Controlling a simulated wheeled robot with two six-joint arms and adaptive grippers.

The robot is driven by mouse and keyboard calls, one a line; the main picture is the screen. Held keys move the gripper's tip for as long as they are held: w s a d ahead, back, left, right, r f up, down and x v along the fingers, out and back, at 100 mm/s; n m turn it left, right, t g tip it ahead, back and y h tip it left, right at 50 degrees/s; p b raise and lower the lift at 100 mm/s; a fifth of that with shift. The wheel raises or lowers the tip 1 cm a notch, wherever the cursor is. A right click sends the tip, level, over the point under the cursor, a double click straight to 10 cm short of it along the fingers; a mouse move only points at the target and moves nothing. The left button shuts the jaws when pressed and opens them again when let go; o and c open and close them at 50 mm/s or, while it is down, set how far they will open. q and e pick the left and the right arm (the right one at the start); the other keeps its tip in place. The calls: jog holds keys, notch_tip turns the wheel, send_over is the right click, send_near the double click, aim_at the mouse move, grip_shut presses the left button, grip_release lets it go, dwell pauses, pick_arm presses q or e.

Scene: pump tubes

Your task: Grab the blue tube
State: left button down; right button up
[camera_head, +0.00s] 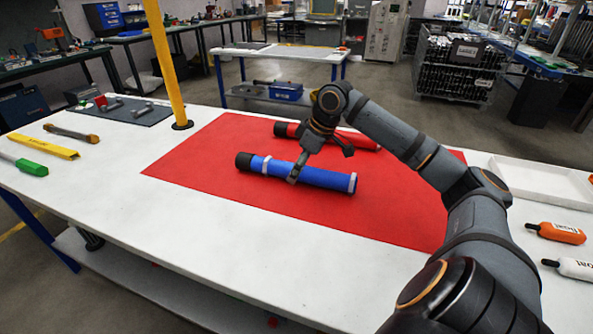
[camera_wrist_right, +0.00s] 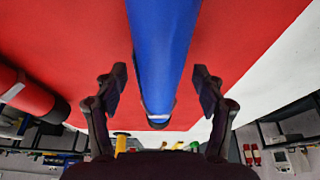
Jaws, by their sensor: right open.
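My right gripper (camera_head: 320,160) is at the middle of the blue tube, pointing down from above. In the right wrist view the blue tube (camera_wrist_right: 161,50) passes between the two open fingers of the gripper (camera_wrist_right: 160,90), with a gap on each side. The red tube (camera_wrist_right: 28,92) is at the left there. My left gripper is not in view.
A yellow post (camera_head: 167,65) stands behind the mat's left part. Hand tools and a yellow bar (camera_head: 47,148) lie at the table's left. A white tray (camera_head: 545,182), an orange float (camera_head: 562,233) and a white float (camera_head: 575,268) are at the right. The front white tabletop is clear.

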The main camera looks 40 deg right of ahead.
grip_shut()
dwell(0.5)
jog(key=shift+r, duration=0.1)
